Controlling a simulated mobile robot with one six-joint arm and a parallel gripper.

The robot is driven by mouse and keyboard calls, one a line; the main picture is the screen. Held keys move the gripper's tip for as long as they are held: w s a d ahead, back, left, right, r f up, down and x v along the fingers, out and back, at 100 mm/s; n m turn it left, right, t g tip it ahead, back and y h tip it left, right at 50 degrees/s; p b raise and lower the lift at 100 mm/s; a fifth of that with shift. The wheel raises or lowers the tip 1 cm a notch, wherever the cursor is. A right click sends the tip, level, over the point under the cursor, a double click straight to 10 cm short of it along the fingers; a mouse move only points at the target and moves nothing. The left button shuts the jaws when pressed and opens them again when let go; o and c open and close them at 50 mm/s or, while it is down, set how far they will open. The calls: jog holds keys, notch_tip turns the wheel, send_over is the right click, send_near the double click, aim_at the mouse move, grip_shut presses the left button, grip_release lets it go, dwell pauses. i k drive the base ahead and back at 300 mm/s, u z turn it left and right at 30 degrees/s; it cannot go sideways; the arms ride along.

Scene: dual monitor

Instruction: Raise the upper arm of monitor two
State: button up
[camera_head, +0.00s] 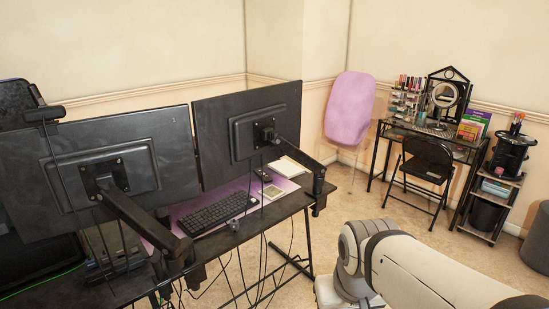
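Two dark monitors stand side by side on a black desk, seen from behind: a left monitor (70,140) and a right monitor (213,125). No label shows which one is monitor two. A black upper arm (145,222) runs from the left monitor's back plate down to a joint at the desk's near edge. Another upper arm (297,153) runs from the right monitor's back plate down to a post (319,186) at the desk's right corner. My white-grey arm is at the lower right, apart from both monitors. My gripper is not in view.
A keyboard (218,213) and a phone-like device (263,174) lie on the desk. Cables hang below it. Carpet (330,215) is open between the desk and the far vanity table (425,137), black folding chair (425,163) and shelf cart (494,190). A pink chair (350,107) stands behind.

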aim_at(287, 149)
jog(key=z, duration=0.05)
jog(key=i, duration=0.95)
